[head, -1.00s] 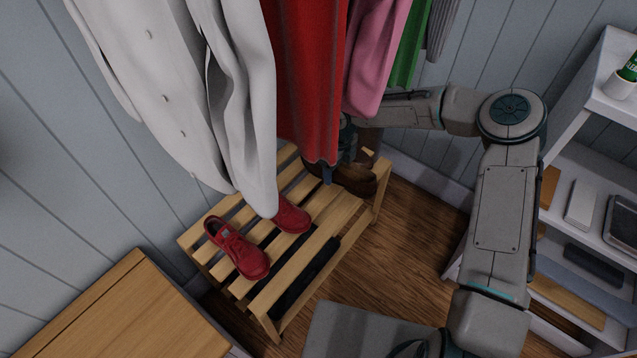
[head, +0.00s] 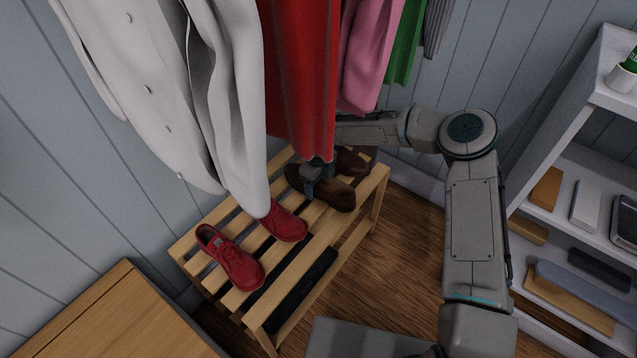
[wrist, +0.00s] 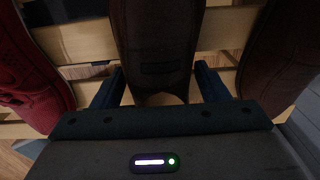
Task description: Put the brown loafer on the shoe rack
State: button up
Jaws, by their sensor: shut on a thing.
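A brown loafer (head: 334,195) is at the right part of the wooden shoe rack (head: 300,271), between the red shoes and a second brown loafer (head: 353,161). My gripper (head: 308,183) is shut on the first loafer; in the wrist view its dark fingers (wrist: 158,88) stand on either side of that loafer (wrist: 158,45). The loafer lies roughly level at the top slats; I cannot tell whether it touches them. The second loafer (wrist: 280,50) shows at the right of the wrist view. The hanging red garment hides part of my gripper.
Red shoes (head: 232,262) sit on the rack's left part. White (head: 165,90), red (head: 300,80) and pink (head: 368,50) garments hang low over the rack. Dark footwear (head: 300,283) is on the lower level. A white shelf unit (head: 560,120) stands right, a wooden cabinet (head: 110,320) lower left.

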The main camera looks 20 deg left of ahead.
jog(key=o, duration=1.2)
notch_tip(320, 180, up, 8)
jog(key=p, duration=0.3)
jog(key=shift+f, duration=0.2)
